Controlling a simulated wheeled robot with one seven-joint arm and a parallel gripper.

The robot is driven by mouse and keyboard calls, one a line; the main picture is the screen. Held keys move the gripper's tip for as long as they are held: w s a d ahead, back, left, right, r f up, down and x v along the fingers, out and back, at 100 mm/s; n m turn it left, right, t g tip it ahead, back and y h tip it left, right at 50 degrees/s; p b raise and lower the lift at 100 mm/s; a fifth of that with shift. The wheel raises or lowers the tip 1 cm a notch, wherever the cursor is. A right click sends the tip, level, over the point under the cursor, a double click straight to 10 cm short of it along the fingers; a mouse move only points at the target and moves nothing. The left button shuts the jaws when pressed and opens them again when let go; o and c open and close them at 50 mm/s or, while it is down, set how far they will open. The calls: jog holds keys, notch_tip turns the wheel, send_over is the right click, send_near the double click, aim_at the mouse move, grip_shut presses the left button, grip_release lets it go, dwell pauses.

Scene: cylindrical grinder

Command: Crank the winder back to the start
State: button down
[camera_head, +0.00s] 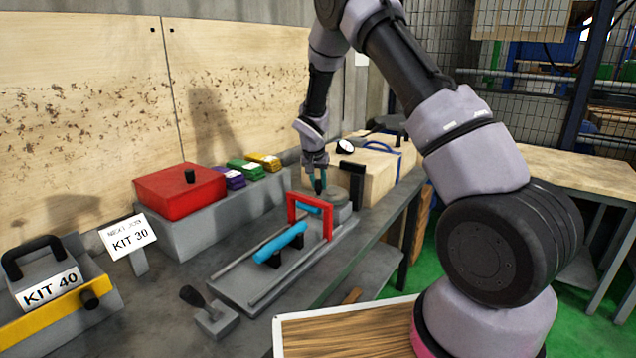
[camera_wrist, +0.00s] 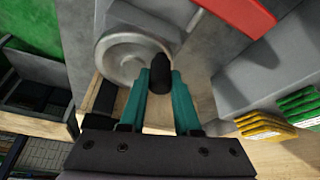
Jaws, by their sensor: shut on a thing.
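The winder is a round grey wheel (camera_head: 338,198) at the far end of the grey grinder base. In the wrist view the wheel (camera_wrist: 122,50) fills the upper middle. Its black crank handle (camera_wrist: 159,74) stands up near the wheel's right edge, as seen there. My gripper (camera_wrist: 160,88) has its two teal fingers on either side of this handle and is shut on it. In the head view my gripper (camera_head: 318,186) reaches down to the wheel from above. The fingers partly hide the handle.
A red frame (camera_head: 327,218) and a blue cylinder (camera_head: 280,243) stand on the grinder base in front. A red-lidded box (camera_head: 178,194) and coloured packs (camera_head: 245,170) are to the left. A black post (camera_head: 352,182) and wooden box (camera_head: 385,165) stand close on the right.

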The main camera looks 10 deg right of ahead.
jog(key=shift+n, duration=0.3)
jog(key=c, duration=0.6)
grip_release()
jog(key=shift+s, duration=0.1)
jog(key=v, duration=1)
jog(key=shift+s+r, duration=0.2)
jog(key=shift+r, duration=0.15)
